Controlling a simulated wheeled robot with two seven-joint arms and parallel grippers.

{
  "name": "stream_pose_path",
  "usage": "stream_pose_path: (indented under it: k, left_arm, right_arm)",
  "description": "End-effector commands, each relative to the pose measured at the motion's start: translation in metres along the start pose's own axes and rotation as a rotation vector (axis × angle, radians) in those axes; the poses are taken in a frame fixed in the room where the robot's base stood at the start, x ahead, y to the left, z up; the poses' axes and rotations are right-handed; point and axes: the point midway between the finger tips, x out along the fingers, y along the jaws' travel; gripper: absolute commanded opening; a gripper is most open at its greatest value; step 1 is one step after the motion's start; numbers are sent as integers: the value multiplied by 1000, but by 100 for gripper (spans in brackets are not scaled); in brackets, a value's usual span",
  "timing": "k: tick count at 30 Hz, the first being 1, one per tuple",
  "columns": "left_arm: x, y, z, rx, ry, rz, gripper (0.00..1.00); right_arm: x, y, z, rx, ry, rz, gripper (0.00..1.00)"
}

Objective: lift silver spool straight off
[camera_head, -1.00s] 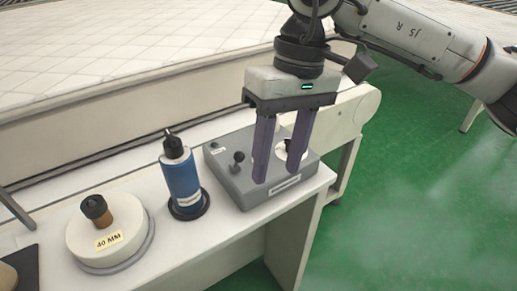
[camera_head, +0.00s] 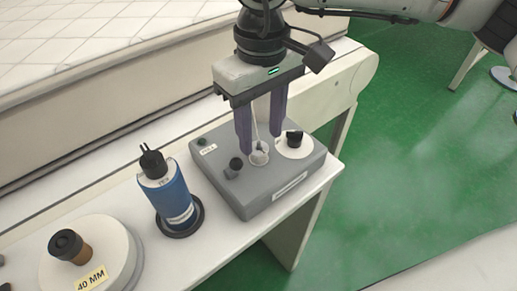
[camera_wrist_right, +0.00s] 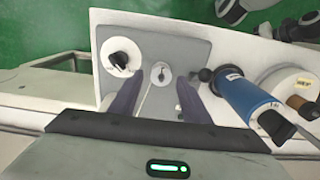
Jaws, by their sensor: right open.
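The silver spool (camera_head: 259,157) looks like a small pale round piece on top of the grey box (camera_head: 255,203), between a black knob and a white dial. It also shows in the right wrist view (camera_wrist_right: 160,72), with a thin pale line running from it toward the gripper. My right gripper (camera_head: 262,145) is open, pointing down, with its two purple fingers apart. In the right wrist view its fingertips (camera_wrist_right: 158,84) lie on either side of the spool, slightly nearer the palm. I cannot tell whether they touch it. My left gripper is not in view.
A blue bottle-like cylinder (camera_head: 174,196) stands on a dark round base left of the box. A white round drum labelled 40 MM (camera_head: 113,250) is farther left. The white bench (camera_head: 215,255) ends just right of the box. A quilted mattress (camera_head: 60,45) lies behind.

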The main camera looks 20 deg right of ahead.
Motion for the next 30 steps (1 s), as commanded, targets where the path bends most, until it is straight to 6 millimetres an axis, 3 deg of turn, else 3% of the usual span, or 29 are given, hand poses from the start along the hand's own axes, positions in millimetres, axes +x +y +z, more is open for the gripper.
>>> stream_pose_path:
  k: [7, 16, 23, 30]
  left_arm:
    - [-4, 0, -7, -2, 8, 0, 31]
    - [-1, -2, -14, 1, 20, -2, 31]
    - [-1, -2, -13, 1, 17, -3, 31]
    - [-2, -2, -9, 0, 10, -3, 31]
  right_arm:
    - [35, 0, -2, 0, -1, 0, 43]
    - [41, 0, -2, 0, 0, 0, 43]
    - [40, 0, -3, 0, 0, 0, 6]
    - [40, 0, -3, 1, 1, 1, 5]
